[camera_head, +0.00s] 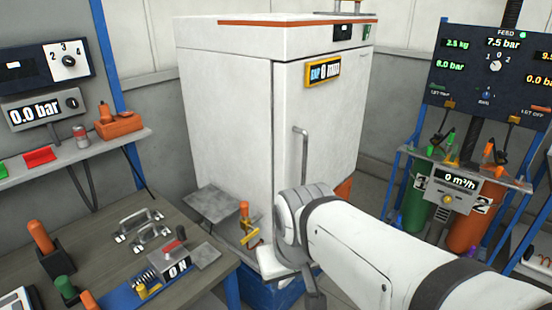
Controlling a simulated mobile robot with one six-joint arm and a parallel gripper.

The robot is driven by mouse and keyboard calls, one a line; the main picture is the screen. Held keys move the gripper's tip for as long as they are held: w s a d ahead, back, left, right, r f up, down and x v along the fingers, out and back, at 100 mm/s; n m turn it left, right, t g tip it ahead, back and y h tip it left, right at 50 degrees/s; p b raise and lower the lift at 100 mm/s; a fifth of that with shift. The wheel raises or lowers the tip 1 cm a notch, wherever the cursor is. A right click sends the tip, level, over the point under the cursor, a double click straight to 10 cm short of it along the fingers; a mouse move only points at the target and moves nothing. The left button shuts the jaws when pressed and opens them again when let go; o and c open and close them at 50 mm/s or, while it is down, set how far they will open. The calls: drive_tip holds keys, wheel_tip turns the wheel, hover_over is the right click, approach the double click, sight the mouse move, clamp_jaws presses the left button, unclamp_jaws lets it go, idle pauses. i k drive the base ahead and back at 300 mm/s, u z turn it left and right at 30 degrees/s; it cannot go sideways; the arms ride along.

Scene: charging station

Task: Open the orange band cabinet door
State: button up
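The white cabinet (233,120) with an orange band (270,23) along its top front edge stands in the middle. Its door (335,115) looks shut and faces right of centre. A grey vertical bar handle (301,160) is on the door's left side; its lower end runs down behind my arm. My arm comes in from the lower right and covers the lower door. My gripper (300,285) seems to be at the bottom centre, below the handle in the picture; only part shows. I cannot tell whether its fingers are open, nor how far it is from the door.
A workbench (90,205) with metal handles (148,235), a switch box (177,262) and orange and green grips is at lower left. A small orange-topped valve (245,222) stands by the cabinet's base. A gas panel (490,70) with green and orange cylinders (415,203) is at right.

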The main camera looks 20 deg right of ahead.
sight(317, 129)
drive_tip(key=z, duration=0.15)
drive_tip(key=i, duration=0.9)
drive_tip(key=u, duration=0.4)
